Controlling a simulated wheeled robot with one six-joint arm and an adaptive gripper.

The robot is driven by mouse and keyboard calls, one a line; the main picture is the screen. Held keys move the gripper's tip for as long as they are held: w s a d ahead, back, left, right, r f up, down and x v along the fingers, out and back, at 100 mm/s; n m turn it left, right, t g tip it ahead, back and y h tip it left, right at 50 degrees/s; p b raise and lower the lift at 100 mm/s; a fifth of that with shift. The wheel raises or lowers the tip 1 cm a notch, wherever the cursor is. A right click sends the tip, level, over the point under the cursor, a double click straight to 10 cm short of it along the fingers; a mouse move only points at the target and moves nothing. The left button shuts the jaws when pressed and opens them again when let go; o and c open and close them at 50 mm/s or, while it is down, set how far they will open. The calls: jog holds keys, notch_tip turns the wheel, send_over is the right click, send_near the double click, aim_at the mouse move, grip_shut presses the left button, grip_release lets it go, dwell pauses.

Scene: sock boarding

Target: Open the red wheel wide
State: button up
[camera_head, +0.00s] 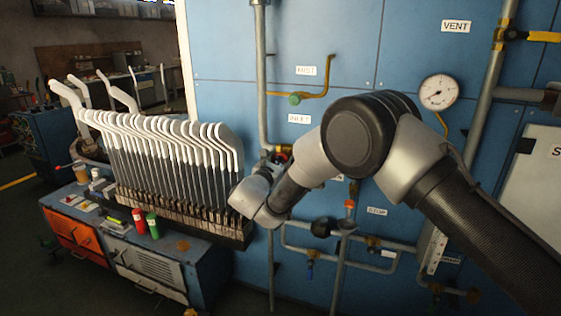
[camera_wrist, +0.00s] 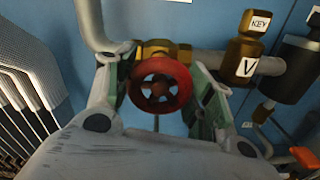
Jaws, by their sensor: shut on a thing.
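The red wheel (camera_wrist: 160,83) is a round handwheel with spokes and a dark hub, on a brass valve (camera_wrist: 165,48) in the wrist view. My gripper (camera_wrist: 160,92) has one finger on each side of the wheel and is shut on its rim. In the head view my arm hides most of the wheel and the gripper. A bit of brass and red shows behind the wrist, below the INLET label (camera_head: 299,118).
A rack of white sock forms (camera_head: 165,150) stands close on the left, above a workbench (camera_head: 205,270). Grey pipes (camera_head: 262,80) run over the blue panel (camera_head: 225,30). A pressure gauge (camera_head: 438,92) is upper right. A brass fitting marked KEY and V (camera_wrist: 249,45) sits right of the wheel.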

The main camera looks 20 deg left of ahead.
jog(key=n, duration=0.6)
jog(key=shift+f, duration=0.15)
jog(key=n, duration=1.1)
jog(key=shift+f, duration=0.1)
jog(key=n, duration=0.5)
jog(key=shift+n, duration=0.4)
jog(key=o, duration=1)
jog(key=shift+c, duration=0.2)
jog(key=shift+o, duration=0.4)
